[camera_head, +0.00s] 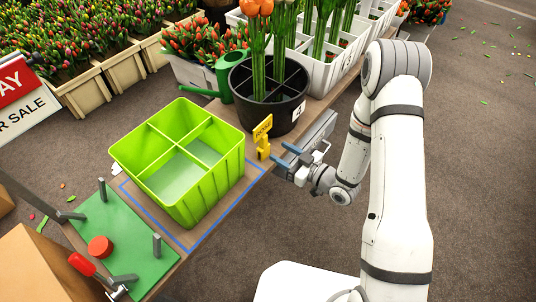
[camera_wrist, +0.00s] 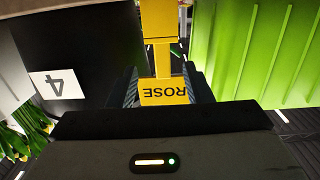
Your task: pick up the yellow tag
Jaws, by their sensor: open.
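The yellow tag (camera_head: 263,131) stands upright on the wooden table between the black bucket and the green crate. Its sign plate reads ROSE above a narrow stem and a wider foot. In the wrist view a finger of my gripper (camera_wrist: 160,84) shows on each side of the tag. I cannot tell whether either finger touches it.
A black bucket (camera_head: 285,118) marked 4, holding orange tulips, stands close behind the tag. A lime green divided crate (camera_head: 205,190) stands to its left inside a blue outline. A green watering can (camera_head: 224,78) is behind. A green board (camera_head: 125,235) with a red knob lies front left.

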